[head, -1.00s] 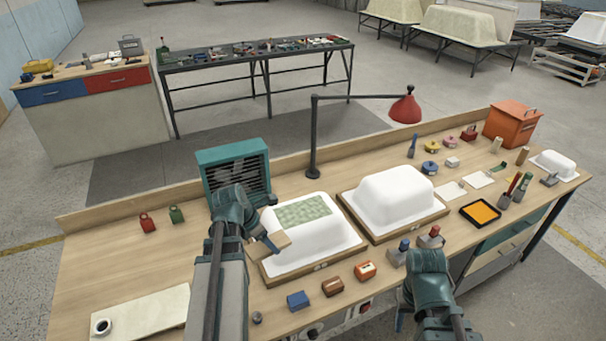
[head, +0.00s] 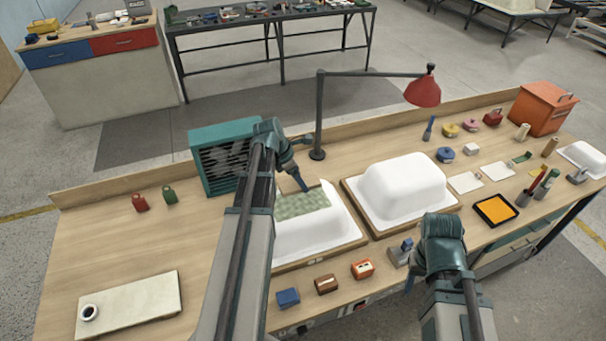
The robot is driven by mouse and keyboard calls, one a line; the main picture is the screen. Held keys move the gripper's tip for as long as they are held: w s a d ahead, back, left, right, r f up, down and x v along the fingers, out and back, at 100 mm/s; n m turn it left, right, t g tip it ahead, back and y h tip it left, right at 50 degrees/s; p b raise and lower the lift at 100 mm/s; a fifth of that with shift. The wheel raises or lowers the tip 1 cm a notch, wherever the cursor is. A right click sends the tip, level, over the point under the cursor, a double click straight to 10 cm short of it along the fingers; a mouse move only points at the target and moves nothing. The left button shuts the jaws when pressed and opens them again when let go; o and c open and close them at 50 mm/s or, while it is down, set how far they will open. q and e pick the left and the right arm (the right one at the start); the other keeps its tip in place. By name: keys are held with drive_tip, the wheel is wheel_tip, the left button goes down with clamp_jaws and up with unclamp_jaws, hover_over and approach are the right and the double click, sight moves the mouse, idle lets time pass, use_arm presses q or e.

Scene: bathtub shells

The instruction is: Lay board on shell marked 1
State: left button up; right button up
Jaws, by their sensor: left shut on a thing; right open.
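A white bathtub shell (head: 322,232) on a wooden base stands mid-bench, with a green woven patch (head: 303,207) on top. A second white shell (head: 403,187) stands to its right, without a patch. I cannot read a number on either. My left gripper (head: 303,187) is shut on a small tan board (head: 316,185) at the far side of the patched shell's top; the gripper and arm partly hide it, and I cannot tell whether it touches the shell. My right gripper (head: 409,283) is open at the bench's front edge, mostly hidden by its wrist.
A teal fan box (head: 210,165) stands close behind my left arm. A red lamp (head: 423,92) reaches over the back. Small blue (head: 288,297), brown and orange blocks line the front. A pale slab (head: 130,304) lies front left; the bench's left middle is clear.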

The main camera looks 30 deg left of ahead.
sight(304, 201)
use_arm(q)
drive_tip(key=shift+f, duration=0.15)
wheel_tip(304, 201, down, 7)
drive_tip(key=b, duration=0.7)
drive_tip(key=shift+f, duration=0.15)
drive_tip(key=shift+f+b, duration=0.15)
drive_tip(key=shift+b, duration=0.3)
idle(0.5)
drive_tip(key=o, duration=1.4)
wheel_tip(304, 201, up, 7)
drive_tip(key=p, duration=0.7)
